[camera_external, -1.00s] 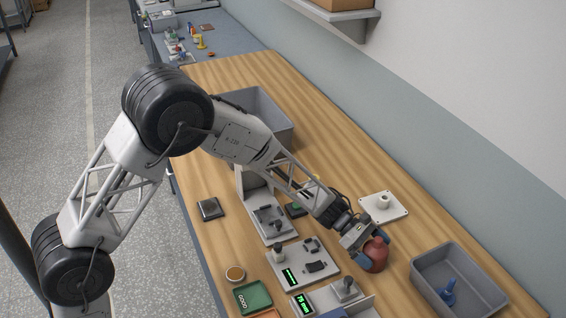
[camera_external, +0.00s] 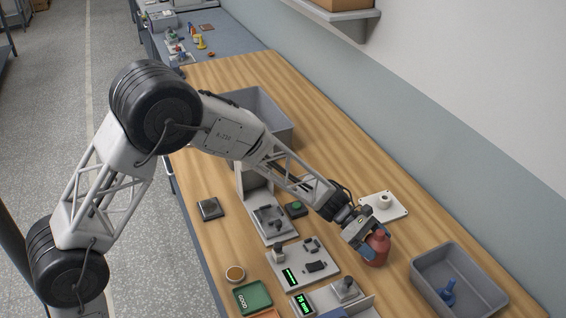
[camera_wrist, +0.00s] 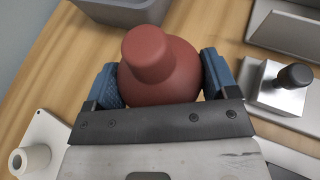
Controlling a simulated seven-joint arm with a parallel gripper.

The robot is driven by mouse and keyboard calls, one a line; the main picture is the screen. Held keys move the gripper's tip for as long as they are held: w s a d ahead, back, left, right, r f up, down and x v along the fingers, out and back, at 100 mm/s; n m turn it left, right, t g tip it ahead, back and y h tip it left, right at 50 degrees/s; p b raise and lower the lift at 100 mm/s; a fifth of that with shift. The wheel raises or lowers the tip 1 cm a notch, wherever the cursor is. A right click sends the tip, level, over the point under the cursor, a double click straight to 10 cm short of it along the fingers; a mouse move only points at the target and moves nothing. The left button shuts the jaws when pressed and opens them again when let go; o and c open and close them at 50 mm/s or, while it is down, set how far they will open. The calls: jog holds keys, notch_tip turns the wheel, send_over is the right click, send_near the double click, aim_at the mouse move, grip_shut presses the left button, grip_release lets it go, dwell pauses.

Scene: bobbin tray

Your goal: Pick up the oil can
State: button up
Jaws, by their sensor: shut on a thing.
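The oil can is a reddish-brown rounded body with a narrower neck; it shows in the external view (camera_external: 377,250) and large in the wrist view (camera_wrist: 160,72). My gripper (camera_external: 371,249) is shut on the oil can, with its blue finger pads on either side of the body. In the wrist view my gripper (camera_wrist: 162,80) has one pad pressed at the can's left and one at its right. The can looks upright. I cannot tell whether its base touches the wooden table.
A grey bin (camera_external: 427,273) with a blue item (camera_external: 448,294) stands at the right. A white plate with a round post (camera_external: 397,209) lies just behind the can. Fixtures with green displays (camera_external: 318,272) stand to the left. Bare table (camera_external: 335,160) lies farther back.

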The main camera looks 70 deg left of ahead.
aim_at(379, 231)
jog(key=shift+r, duration=3.55)
